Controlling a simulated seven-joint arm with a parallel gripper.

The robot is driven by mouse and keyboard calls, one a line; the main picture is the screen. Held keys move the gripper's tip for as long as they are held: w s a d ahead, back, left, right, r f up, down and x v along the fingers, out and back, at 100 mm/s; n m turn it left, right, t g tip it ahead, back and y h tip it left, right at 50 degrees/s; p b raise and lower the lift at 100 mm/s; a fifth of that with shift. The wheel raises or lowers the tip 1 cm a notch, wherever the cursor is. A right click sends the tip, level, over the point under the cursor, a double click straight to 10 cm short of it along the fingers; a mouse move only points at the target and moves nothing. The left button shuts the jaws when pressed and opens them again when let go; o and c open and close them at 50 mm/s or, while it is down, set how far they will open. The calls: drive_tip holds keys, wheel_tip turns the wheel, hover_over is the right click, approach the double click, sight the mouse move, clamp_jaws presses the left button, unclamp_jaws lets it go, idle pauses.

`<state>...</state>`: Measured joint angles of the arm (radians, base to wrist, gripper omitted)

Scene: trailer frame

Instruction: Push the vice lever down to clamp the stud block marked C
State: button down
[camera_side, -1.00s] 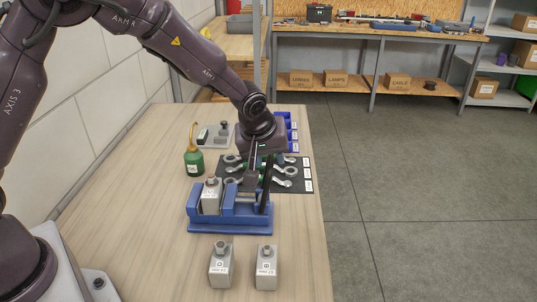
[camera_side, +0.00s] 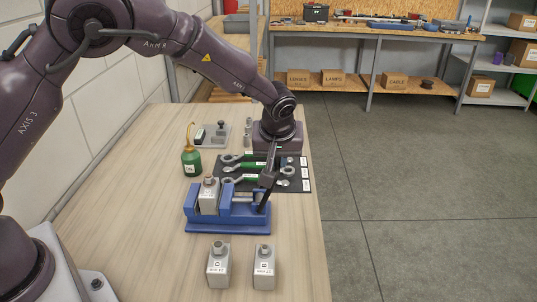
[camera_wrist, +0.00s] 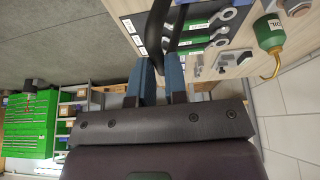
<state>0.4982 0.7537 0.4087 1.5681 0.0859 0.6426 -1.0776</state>
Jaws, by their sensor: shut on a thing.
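The blue vice (camera_side: 230,224) stands on the wooden bench. A grey stud block (camera_side: 208,199) sits upright between its jaws; its mark is too small to read. The black vice lever (camera_side: 265,200) rises steeply from the vice's right end, leaning slightly away at the top. My gripper (camera_side: 271,165) is at the lever's upper part. In the wrist view, my gripper's two blue fingers (camera_wrist: 158,75) are on either side of the black lever (camera_wrist: 157,40), shut on it. The lever's top end is partly hidden by my gripper.
Two more marked stud blocks (camera_side: 219,266) (camera_side: 264,268) stand in front of the vice. Behind it lies a dark mat (camera_side: 297,186) with green-handled tools (camera_side: 243,167). A green oil can (camera_side: 191,161) stands left of the mat. The bench's right edge is close to the vice.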

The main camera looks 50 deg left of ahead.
drive_tip(key=w+d+f+g, duration=0.1)
drive_tip(key=w+d+f, duration=0.1)
drive_tip(key=f, duration=0.1)
drive_tip(key=w+d+f+y, duration=0.1)
drive_tip(key=w+d+f, duration=0.1)
drive_tip(key=f, duration=0.1)
drive_tip(key=w+d+f+g+y, duration=0.1)
drive_tip(key=w+d+f, duration=0.1)
drive_tip(key=d+f, duration=0.1)
drive_tip(key=shift+w+m+g, duration=0.2)
drive_tip(key=shift+m+g, duration=0.1)
drive_tip(key=shift+m, duration=0.1)
drive_tip(key=shift+f, duration=0.2)
idle(0.3)
drive_tip(key=c, duration=1.1)
unclamp_jaws()
drive_tip(key=shift+c, duration=0.2)
drive_tip(key=shift+a+r+y, duration=0.1)
drive_tip(key=shift+a+y, duration=0.1)
drive_tip(key=shift+y, duration=0.1)
drive_tip(key=v, duration=1.1)
drive_tip(key=shift+r, duration=0.35)
